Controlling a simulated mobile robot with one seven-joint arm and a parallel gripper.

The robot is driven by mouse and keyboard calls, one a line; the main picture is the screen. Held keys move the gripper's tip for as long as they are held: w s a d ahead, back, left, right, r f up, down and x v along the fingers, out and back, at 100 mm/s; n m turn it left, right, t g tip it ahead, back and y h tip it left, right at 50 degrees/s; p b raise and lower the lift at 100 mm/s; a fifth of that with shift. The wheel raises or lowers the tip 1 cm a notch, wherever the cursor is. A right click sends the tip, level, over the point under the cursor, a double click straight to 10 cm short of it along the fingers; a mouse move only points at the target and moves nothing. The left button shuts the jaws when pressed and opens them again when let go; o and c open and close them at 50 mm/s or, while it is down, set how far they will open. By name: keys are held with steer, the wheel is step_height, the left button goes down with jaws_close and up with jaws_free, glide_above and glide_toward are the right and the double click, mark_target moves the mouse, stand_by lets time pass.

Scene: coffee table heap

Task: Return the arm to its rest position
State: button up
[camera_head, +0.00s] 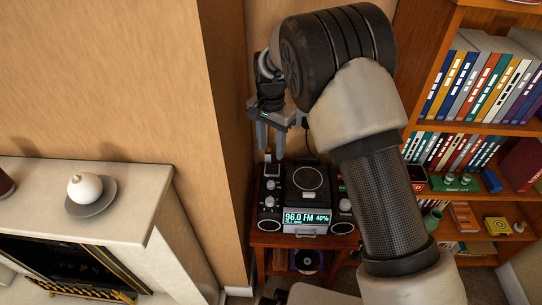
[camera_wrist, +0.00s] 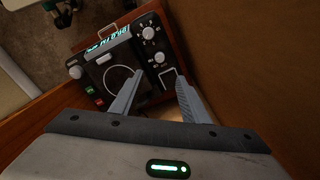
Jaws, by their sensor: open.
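My gripper (camera_head: 270,137) hangs at the end of my raised arm, above the back left of a black radio in the head view. In the wrist view my gripper (camera_wrist: 152,97) has its two fingers spread apart with nothing between them. The radio (camera_head: 298,207) stands on a small wooden table and has a lit display reading 96.0 FM and 40%. The radio also shows beyond the fingers in the wrist view (camera_wrist: 112,75), where the fingers cover part of it. My arm hides some of the radio's right side in the head view.
A wooden bookshelf (camera_head: 470,128) with books stands close on the right. A tan wall corner (camera_head: 215,120) is just left of the radio table (camera_head: 262,243). A pale mantel (camera_head: 130,205) with a round white vase (camera_head: 84,187) on a grey plate is at lower left.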

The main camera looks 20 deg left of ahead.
steer(key=shift+r, duration=0.75)
steer(key=s+d+r+n+t+y, duration=0.1)
steer(key=s+d+r, duration=0.2)
steer(key=d+r, duration=0.7)
steer(key=s+d+r+n+t, duration=0.1)
steer(key=s+d+r, duration=0.3)
steer(key=d+r, duration=0.55)
steer(key=s+d+r+n+t+h, duration=0.1)
steer(key=s+d+r+t, duration=0.1)
steer(key=s+d, duration=0.55)
steer(key=s+d+r+n+t, duration=0.15)
steer(key=s+d, duration=0.35)
steer(key=s, duration=0.5)
step_height(320, 180, up, 20)
steer(key=p, duration=2)
steer(key=shift+s+d+p, duration=0.15)
steer(key=shift+s+p, duration=0.1)
steer(key=shift+p, duration=0.05)
steer(key=shift+r+m, duration=0.1)
steer(key=shift+m, duration=0.15)
